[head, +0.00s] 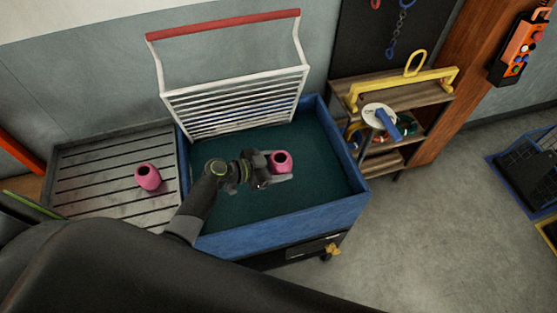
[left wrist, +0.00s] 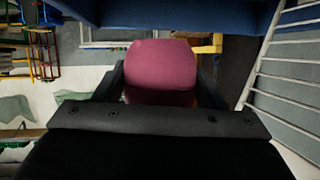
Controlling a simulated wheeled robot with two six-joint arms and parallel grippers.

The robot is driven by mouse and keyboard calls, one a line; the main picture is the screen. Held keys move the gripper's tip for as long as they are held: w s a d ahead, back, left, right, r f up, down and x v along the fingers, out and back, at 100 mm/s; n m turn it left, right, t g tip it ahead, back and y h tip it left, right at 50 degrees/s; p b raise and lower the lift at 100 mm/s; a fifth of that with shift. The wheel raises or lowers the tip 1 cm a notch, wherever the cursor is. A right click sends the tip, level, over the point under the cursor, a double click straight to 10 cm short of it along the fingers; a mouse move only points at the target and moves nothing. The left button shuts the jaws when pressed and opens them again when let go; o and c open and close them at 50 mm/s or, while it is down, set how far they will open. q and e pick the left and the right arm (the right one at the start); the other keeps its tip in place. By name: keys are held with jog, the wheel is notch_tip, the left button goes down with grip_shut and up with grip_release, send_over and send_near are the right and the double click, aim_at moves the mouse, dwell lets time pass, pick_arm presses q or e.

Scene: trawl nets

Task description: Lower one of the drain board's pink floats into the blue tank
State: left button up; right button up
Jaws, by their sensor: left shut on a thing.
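My left gripper (head: 268,170) is shut on a pink float (head: 281,159) and holds it over the blue tank (head: 290,226), inside its rim as seen in the head view. The held float fills the middle of the left wrist view (left wrist: 160,72), between the two dark fingers. The tank has a dark green inside; I cannot tell how far the float is above its bottom. A second pink float (head: 148,177) sits on the grey slatted drain board (head: 90,161), left of the tank. My right gripper is not in view.
A white rack with a red bar (head: 225,25) rises at the tank's back edge. A wooden shelf (head: 385,90) with a yellow handle and a blue-and-white reel stands right of the tank. A control box (head: 520,48) hangs on the post.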

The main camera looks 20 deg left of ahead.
pick_arm(q)
notch_tip(320, 180, down, 14)
jog(key=b, duration=0.8)
jog(key=shift+f, duration=0.25)
jog(key=shift+d, duration=0.1)
jog(key=o, duration=1.1)
jog(key=shift+c, duration=0.2)
jog(key=shift+o, duration=0.4)
jog(key=shift+o, duration=0.8)
